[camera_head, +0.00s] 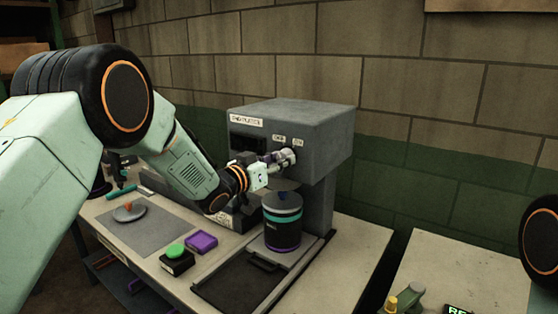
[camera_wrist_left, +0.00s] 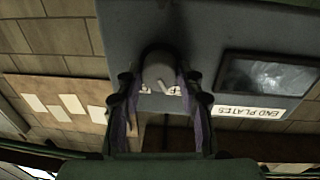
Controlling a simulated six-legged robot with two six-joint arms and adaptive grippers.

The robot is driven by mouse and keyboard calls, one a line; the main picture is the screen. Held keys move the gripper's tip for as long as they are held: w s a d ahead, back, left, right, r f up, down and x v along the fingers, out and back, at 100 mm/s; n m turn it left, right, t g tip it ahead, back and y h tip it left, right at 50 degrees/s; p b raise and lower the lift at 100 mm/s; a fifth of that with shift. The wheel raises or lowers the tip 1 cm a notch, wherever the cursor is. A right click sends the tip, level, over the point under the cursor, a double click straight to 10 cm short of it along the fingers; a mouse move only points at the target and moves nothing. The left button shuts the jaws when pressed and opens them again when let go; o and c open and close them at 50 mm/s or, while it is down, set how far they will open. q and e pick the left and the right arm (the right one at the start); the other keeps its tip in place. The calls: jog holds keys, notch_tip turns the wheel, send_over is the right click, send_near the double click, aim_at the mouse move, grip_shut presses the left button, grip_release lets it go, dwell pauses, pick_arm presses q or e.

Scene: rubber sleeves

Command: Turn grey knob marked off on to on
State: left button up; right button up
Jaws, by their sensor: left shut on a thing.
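The grey knob (camera_head: 288,156) is on the front of a grey machine (camera_head: 310,118), just below two small white labels that seem to read OFF and ON. My left gripper (camera_head: 275,160) is at the machine's front, shut on the knob. In the left wrist view the knob (camera_wrist_left: 158,72) sits between the two fingers of the left gripper (camera_wrist_left: 160,95). A pale pointer mark shows on the knob's face, and the labels behind it are partly hidden. My right gripper is not in view.
A dark canister with teal and purple bands (camera_head: 283,222) stands below the knob on the machine's base. A green button (camera_head: 175,251) and a purple block (camera_head: 201,242) are on the bench in front. A second table (camera_head: 450,265) stands at the right.

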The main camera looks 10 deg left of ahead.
pick_arm(q)
jog(key=shift+m, duration=0.3)
jog(key=m+b, duration=0.3)
jog(key=m, duration=0.2)
jog(key=m+y+b, duration=0.1)
jog(key=m+b, duration=0.3)
jog(key=m, duration=0.1)
jog(key=shift+r+m+b, duration=0.2)
jog(key=shift+m+b, duration=0.1)
jog(key=shift+m, duration=0.1)
dwell(0.5)
jog(key=o, duration=1.2)
jog(key=shift+s+d, duration=0.1)
jog(key=shift+c, duration=0.2)
jog(key=shift+f, duration=0.1)
